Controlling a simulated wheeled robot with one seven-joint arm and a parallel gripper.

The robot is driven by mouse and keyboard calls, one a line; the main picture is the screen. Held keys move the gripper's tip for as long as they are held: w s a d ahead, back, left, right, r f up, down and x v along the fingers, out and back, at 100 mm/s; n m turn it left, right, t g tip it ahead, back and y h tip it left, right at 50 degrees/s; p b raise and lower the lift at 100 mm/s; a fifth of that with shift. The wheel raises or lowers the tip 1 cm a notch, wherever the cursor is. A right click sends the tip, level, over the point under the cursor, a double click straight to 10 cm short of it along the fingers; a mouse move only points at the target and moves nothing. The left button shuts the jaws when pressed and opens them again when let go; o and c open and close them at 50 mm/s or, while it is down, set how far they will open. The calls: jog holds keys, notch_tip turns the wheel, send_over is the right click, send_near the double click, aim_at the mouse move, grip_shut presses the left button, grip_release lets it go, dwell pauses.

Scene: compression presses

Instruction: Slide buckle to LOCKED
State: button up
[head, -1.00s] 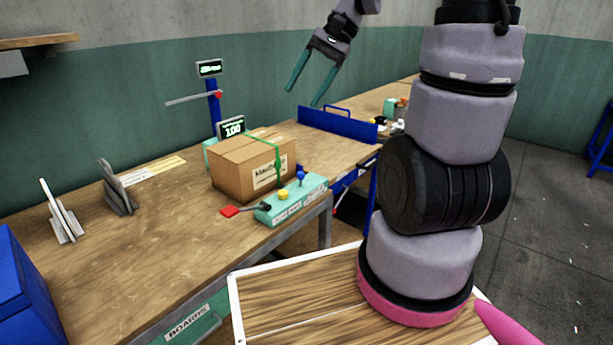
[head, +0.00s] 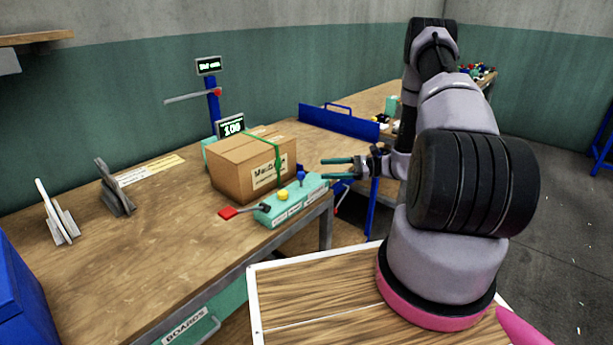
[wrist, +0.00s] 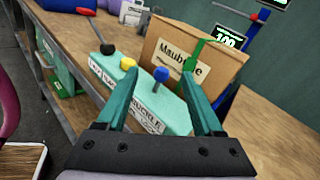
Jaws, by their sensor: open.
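A teal control box (head: 292,202) sits at the table's front edge. My gripper (head: 322,169) is open and empty, just right of the control box, fingers pointing left. In the wrist view the blue knob (wrist: 161,75) appears between the fingertips, beyond them; I see no contact.
A cardboard box (head: 240,172) with a green strap (head: 278,160) stands right behind the control box. A red paddle (head: 228,213) lies at its left end. A display (head: 231,127) stands behind the carton, and a blue rail (head: 340,122) farther right.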

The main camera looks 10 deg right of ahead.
aim_at(301, 176)
jog(key=shift+m+t, duration=0.9)
jog(key=w+a+f, duration=0.1)
jog(key=a, duration=0.2)
jog(key=w+a+f, duration=0.1)
jog(key=a, duration=0.1)
jog(key=w+a+f, duration=0.1)
jog(key=a, duration=0.2)
jog(key=shift+w+a+f, duration=0.3)
jog(key=shift+w, duration=0.1)
grip_shut()
dwell(0.4)
